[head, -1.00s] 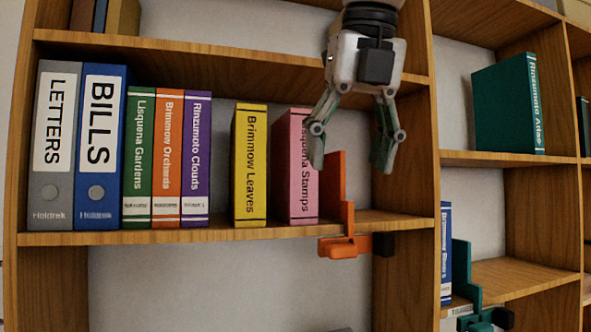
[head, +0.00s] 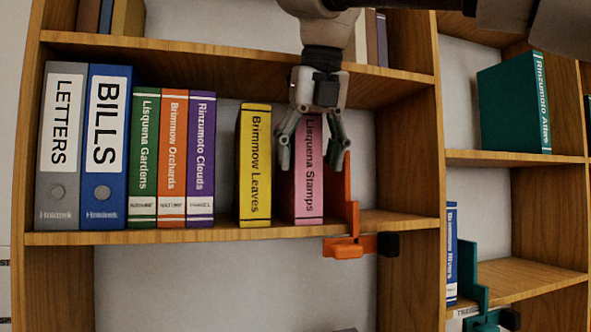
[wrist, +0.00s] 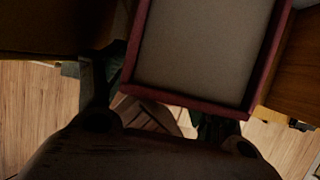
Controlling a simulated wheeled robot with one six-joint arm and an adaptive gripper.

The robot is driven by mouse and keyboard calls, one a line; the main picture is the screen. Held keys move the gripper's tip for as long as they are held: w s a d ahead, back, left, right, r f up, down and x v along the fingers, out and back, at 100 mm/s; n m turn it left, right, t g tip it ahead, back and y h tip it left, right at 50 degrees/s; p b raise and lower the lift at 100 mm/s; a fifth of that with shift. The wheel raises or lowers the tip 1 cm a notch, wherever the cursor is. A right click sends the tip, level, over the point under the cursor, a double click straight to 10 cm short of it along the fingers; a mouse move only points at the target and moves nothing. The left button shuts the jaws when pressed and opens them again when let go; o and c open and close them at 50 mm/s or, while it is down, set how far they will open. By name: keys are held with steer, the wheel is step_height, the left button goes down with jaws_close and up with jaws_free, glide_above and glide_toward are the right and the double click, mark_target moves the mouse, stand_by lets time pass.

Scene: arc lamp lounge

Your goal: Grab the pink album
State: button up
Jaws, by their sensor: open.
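The pink album (head: 309,190), labelled Lisquena Stamps, stands upright on the middle shelf between the yellow album and the orange bookend. My gripper (head: 311,165) is open in front of its upper half, with one finger on each side of the spine in the head view. Whether the fingers touch it, I cannot tell. In the wrist view a block with a pinkish-red cover and pale page edges (wrist: 200,55) fills the upper middle, seen from above, and my gripper (wrist: 150,105) shows dark below it.
The yellow album (head: 255,165) stands left of the pink one with a gap between. The orange bookend (head: 345,245) is clamped to the shelf edge (head: 150,237) on the right. The purple album (head: 201,150) and several other spines stand farther left. The shelf above overhangs closely.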

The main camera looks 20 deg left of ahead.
steer(key=x, duration=0.2)
steer(key=shift+f, duration=0.35)
steer(key=shift+s, duration=0.1)
jaws_close()
steer(key=shift+r, duration=0.1)
steer(key=shift+r, duration=0.15)
